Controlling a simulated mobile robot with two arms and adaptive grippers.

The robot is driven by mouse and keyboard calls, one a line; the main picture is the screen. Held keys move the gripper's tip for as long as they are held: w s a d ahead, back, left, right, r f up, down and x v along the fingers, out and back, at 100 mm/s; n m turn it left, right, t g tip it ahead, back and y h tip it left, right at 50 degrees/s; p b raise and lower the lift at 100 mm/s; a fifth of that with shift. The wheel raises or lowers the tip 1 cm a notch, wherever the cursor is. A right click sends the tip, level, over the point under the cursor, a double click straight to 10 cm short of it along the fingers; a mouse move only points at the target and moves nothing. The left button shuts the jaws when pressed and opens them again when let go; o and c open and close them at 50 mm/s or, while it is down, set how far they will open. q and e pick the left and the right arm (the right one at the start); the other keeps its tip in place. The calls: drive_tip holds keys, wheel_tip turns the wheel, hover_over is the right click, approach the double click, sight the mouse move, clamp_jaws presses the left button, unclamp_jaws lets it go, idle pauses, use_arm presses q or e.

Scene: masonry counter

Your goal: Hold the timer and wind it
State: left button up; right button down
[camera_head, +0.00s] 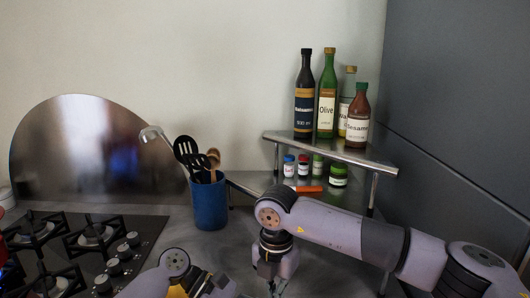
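I cannot make out a timer in this view. My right arm comes in from the right, and its wrist points down to my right gripper (273,288) at the bottom edge. The fingertips are cut off there, so I cannot tell whether it is open, shut or holding something. My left arm shows only as a joint and a yellow and grey part at the bottom, left of the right gripper. The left gripper's fingers cannot be made out.
A gas hob (140,233) with knobs is at the left. A blue utensil holder (208,203) stands behind my arms. A corner shelf (345,150) holds several bottles, with small jars (303,167) and an orange item (304,189) below. A grey panel (460,110) bounds the right.

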use_arm(q)
drive_tip(key=shift+s+d+r, duration=0.1)
drive_tip(key=shift+s+d, duration=0.1)
use_arm(e)
drive_tip(key=shift+s+a+f, duration=0.1)
drive_tip(key=shift+f, duration=0.35)
drive_tip(key=shift+w, duration=0.25)
use_arm(q)
drive_tip(key=shift+w+a, duration=0.1)
drive_tip(key=shift+a, duration=0.05)
use_arm(e)
drive_tip(key=shift+w+r, duration=0.15)
drive_tip(key=shift+r, duration=0.2)
use_arm(q)
drive_tip(key=shift+w+a, duration=0.1)
use_arm(e)
drive_tip(key=shift+d+r, duration=0.2)
drive_tip(key=shift+r, duration=2.65)
use_arm(q)
drive_tip(key=o, duration=0.9)
drive_tip(key=shift+o, duration=0.2)
